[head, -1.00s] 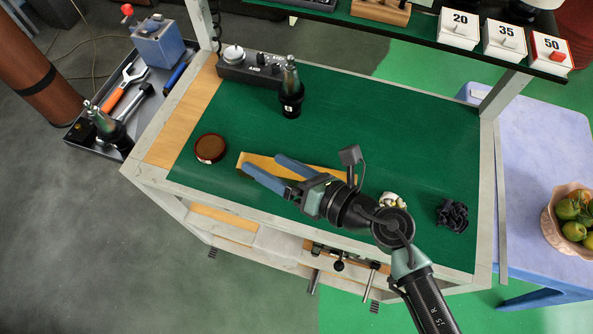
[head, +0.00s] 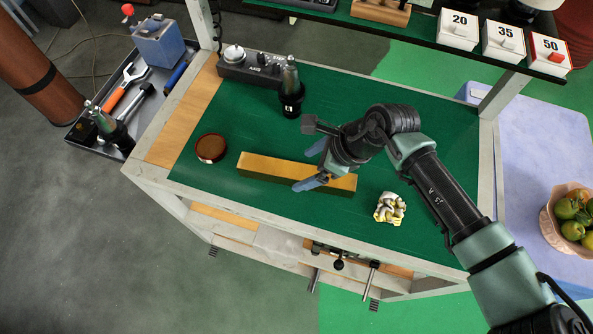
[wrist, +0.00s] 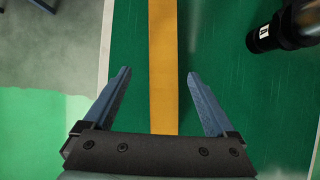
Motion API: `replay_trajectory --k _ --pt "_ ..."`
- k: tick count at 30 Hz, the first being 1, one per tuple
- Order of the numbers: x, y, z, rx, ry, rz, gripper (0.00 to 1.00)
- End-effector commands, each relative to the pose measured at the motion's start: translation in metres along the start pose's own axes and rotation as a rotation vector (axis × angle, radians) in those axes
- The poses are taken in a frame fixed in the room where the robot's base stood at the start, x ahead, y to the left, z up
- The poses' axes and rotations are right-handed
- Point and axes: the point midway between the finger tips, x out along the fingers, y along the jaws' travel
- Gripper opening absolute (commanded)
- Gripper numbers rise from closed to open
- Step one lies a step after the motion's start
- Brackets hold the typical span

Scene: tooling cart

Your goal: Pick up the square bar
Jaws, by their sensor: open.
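The square bar (head: 270,169) is a long yellow-gold bar lying flat on the green top of the cart, left of its middle. In the wrist view the bar (wrist: 163,62) runs straight up the picture between the fingers. My gripper (head: 312,166) is open over the right part of the bar, its blue fingers on either side of it. In the wrist view both fingers of my gripper (wrist: 157,80) stand apart from the bar with green showing between. The bar's far right part is partly hidden by the gripper. I cannot tell the exact height.
A round brown-topped tin (head: 210,148) lies left of the bar. A crumpled white-and-yellow cloth (head: 389,208) lies at the right front. The green top (head: 225,105) is bare around the bar.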

Motion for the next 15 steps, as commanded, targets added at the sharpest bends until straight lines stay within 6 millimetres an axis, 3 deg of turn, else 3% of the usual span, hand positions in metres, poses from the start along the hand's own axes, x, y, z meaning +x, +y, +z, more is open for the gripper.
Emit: replay_trajectory --k 15 --pt "0.051 -0.004 0.0 0.002 -0.003 0.002 0.91"
